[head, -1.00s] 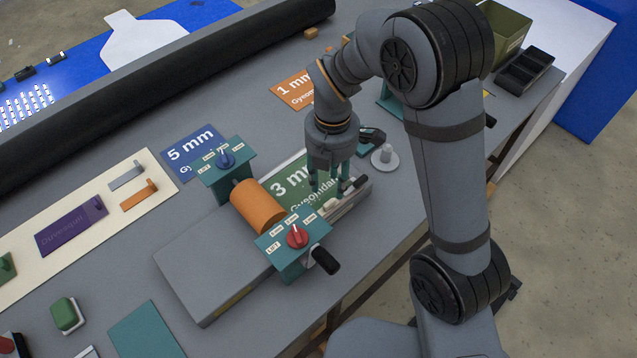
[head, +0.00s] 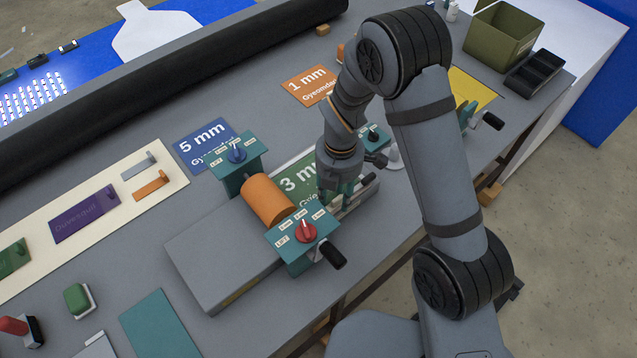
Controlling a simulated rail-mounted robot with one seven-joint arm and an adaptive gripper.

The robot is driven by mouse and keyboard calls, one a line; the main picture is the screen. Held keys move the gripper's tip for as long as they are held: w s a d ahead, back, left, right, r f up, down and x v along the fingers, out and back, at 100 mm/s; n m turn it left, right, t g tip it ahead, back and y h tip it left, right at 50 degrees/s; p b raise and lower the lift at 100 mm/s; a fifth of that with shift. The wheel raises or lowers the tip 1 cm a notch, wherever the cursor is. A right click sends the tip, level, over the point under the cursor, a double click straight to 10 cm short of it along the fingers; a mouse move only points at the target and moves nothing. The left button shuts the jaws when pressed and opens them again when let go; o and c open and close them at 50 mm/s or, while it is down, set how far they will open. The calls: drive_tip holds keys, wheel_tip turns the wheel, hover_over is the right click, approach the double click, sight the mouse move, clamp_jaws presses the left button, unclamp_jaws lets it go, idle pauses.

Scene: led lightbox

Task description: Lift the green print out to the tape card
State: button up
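The green print (head: 292,173), marked "3 mm", lies on the bed of the roller press, just right of its orange roller (head: 268,199). My gripper (head: 340,197) points down at the print's near right part and covers some of it and its lettering. The fingertips are low and close to the print; contact and the gap between them cannot be made out. No card is plainly marked as the tape card. A cream board (head: 172,189) with small grey and orange holders and a purple print lies at the left.
The press has a red knob (head: 306,232), a blue knob (head: 236,154) and a black crank (head: 332,254). A blue "5 mm" card (head: 190,140) and an orange "1 mm" card (head: 308,84) lie behind. A long black roll (head: 150,85) runs along the back. An olive bin (head: 502,38) stands at right.

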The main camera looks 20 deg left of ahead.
clamp_jaws()
drive_tip(key=shift+r, duration=0.15)
idle(0.5)
drive_tip(key=shift+r, duration=0.2)
wheel_tip(320, 180, up, 17)
drive_tip(key=shift+r+b, duration=0.2)
drive_tip(key=shift+b, duration=0.1)
drive_tip(key=shift+r, duration=0.15)
drive_tip(key=shift+r+p, duration=1.85)
drive_tip(key=shift+p, duration=0.25)
